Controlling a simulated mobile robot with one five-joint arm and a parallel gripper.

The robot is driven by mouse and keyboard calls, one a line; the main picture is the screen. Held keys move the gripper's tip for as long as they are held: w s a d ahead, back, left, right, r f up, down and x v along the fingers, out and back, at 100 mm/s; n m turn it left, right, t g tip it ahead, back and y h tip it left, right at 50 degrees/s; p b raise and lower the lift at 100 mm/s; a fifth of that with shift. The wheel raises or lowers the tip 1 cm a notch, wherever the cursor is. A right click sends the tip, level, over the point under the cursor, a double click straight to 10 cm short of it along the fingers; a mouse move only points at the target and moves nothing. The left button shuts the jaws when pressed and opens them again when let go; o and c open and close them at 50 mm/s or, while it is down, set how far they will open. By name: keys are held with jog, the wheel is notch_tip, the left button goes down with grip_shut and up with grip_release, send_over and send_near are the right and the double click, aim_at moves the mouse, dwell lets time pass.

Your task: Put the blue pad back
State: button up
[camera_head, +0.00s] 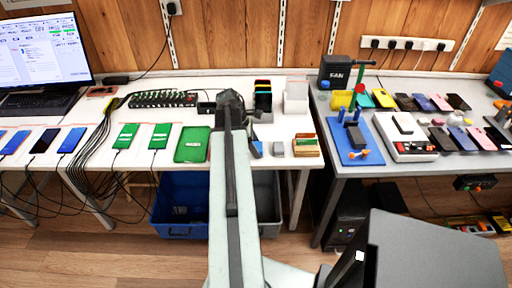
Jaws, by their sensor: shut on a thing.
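My gripper (232,103) is at the far end of my raised arm, over the white table. It is seen from behind, and its fingertips are hidden by the wrist. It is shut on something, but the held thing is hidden. A small blue-grey block (257,149) sits at the table's front edge, just right of my arm. I cannot tell if it is the blue pad. A similar grey block (278,149) is to its right.
A green mat (192,145) and two green-screened phones lie left of my arm. An open-top dark organiser (263,97) and a white bin (296,98) stand behind. The grey table (360,185) at right is crowded, with a blue stand base (345,150). A blue crate (182,205) is below.

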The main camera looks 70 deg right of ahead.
jog(key=o, duration=1.3)
jog(key=shift+r+p, duration=0.4)
jog(key=shift+p, duration=0.1)
jog(key=p+v, duration=1)
jog(key=v, duration=0.1)
jog(key=shift+w+r, duration=0.15)
jog(key=shift+w, duration=0.1)
